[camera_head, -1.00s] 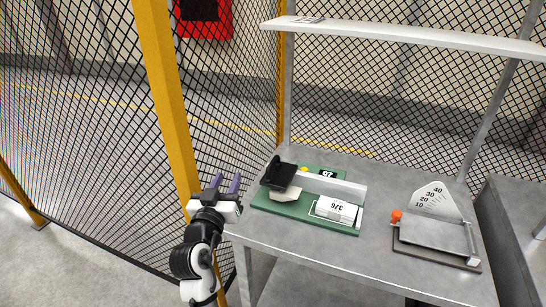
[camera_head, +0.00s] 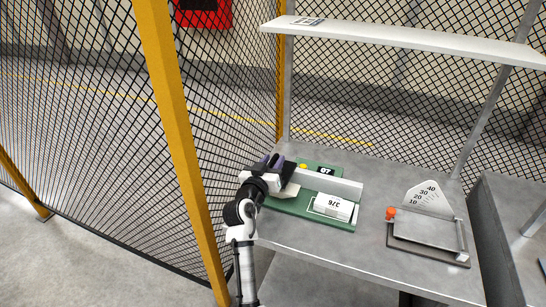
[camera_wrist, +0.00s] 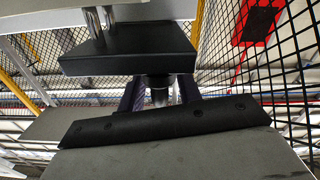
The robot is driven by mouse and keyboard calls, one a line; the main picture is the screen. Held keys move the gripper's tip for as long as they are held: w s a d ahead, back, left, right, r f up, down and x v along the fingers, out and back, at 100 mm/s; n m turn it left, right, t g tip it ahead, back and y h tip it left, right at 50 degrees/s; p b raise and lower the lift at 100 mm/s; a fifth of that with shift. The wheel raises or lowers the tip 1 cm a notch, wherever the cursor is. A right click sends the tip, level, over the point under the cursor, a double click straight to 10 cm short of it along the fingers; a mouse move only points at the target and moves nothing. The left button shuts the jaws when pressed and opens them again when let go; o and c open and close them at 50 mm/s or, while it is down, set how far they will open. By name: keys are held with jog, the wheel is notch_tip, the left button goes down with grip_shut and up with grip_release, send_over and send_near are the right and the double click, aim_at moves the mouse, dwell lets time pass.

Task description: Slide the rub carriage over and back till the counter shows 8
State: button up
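The black rub carriage (camera_head: 289,173) is at the left end of a green base (camera_head: 285,207), partly hidden by my gripper (camera_head: 271,160) in the head view. The counter (camera_head: 325,170) at the back of the base seems to read 07; its digits are small. In the wrist view, my gripper's purple fingers (camera_wrist: 160,92) stand on either side of a dark round post (camera_wrist: 158,88) under a black block (camera_wrist: 128,47). The fingers look spread, with gaps beside the post. I cannot tell whether either touches it.
A white block (camera_head: 333,207) with a printed number lies on the base's right part, before a pale rail (camera_head: 335,186). A grey device with an angle scale (camera_head: 427,197) and orange knob (camera_head: 390,213) stands right. A yellow post (camera_head: 172,140) and mesh fence are left.

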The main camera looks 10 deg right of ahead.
jog(key=shift+w+d, duration=0.25)
jog(key=shift+w, duration=0.1)
grip_shut()
dwell(0.3)
